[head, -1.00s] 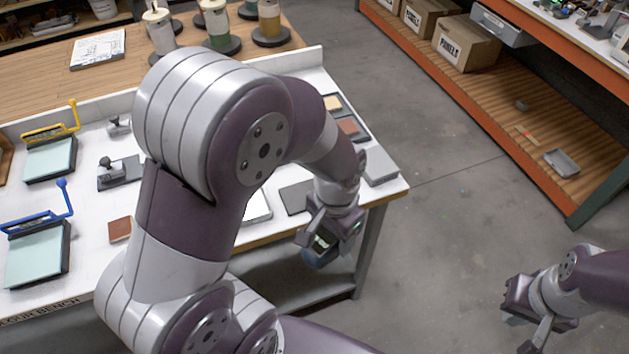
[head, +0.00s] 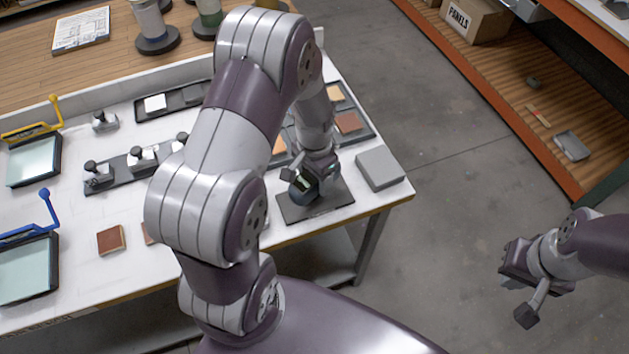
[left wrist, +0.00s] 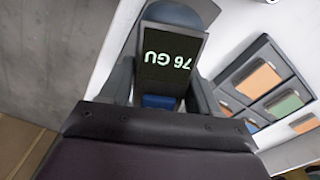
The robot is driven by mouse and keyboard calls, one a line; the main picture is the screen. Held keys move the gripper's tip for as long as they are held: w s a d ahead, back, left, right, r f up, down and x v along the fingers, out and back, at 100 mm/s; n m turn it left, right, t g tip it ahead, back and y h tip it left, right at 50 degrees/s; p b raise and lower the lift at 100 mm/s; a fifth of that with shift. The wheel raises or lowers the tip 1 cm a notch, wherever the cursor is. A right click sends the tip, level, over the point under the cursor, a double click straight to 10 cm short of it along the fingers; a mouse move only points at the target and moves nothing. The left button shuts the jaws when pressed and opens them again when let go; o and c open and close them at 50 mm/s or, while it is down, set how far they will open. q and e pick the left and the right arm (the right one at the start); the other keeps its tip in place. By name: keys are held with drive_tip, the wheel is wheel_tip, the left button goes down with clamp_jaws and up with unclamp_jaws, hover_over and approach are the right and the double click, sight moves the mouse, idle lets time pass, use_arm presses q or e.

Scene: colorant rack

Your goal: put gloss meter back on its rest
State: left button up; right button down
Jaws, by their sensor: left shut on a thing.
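The gloss meter (head: 303,190) is a dark blue-grey body held in my left gripper (head: 309,179). In the left wrist view, its lit screen (left wrist: 168,62) reads "76 GU" upside down between the two fingers. A flat dark grey plate (head: 338,199), which looks like the rest, lies on the bench near the front right corner. The meter is over this plate in the head view. I cannot tell whether it touches it, as my gripper and arm hide part of both. My right gripper (head: 516,286) is empty, its fingers apart, over the floor at the right.
A grey block (head: 379,168) sits right of the plate at the bench's right edge. A dark tray of coloured panels (head: 349,122) lies behind; it also shows in the left wrist view (left wrist: 264,78). A rack with several knobbed pieces (head: 141,158) is to the left.

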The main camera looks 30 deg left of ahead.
use_arm(q)
drive_tip(key=f, duration=0.2)
drive_tip(key=shift+s+d+f+p, duration=0.15)
drive_tip(key=shift+s+f+p, duration=0.1)
drive_tip(key=shift+f+p, duration=0.1)
drive_tip(key=shift+f, duration=0.25)
drive_tip(key=shift+w+f, duration=0.1)
drive_tip(key=shift+w, duration=0.05)
drive_tip(key=shift+f, duration=0.1)
drive_tip(key=o, duration=1.5)
